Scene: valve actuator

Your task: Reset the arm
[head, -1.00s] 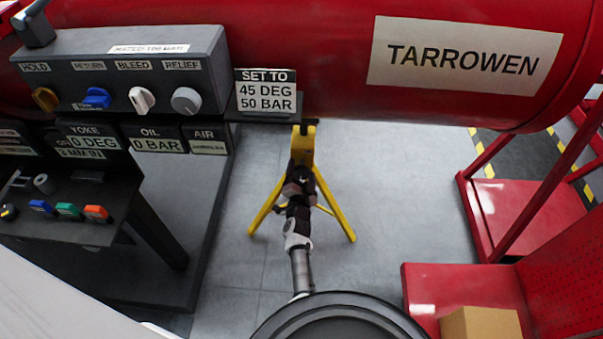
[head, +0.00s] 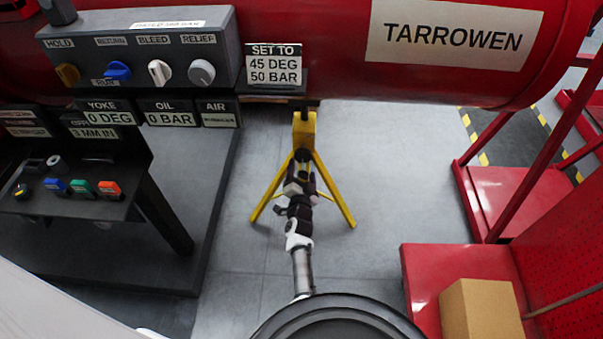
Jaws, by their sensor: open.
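My arm (head: 301,262) reaches away from me over the floor at the picture's middle. My gripper (head: 304,161) is at its far end, small and dark, in front of the yellow tripod stand (head: 304,128). The jaws are open, but the fingers are hard to make out. I see nothing held, and I cannot tell whether the gripper touches the stand. The grey valve panel (head: 215,75) at upper left carries knobs labelled hold, return, bleed and relief. A sign (head: 274,64) reads "SET TO 45 DEG 50 BAR". The yoke display (head: 108,117) reads 0 DEG and the oil display (head: 170,118) 0 BAR.
A large red cylinder (head: 340,60) marked TARROWEN spans the top. A dark console (head: 75,200) with coloured buttons stands at left. A red bench (head: 425,275) with a cardboard box (head: 482,310) is at lower right. Grey floor (head: 400,185) is clear right of the stand.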

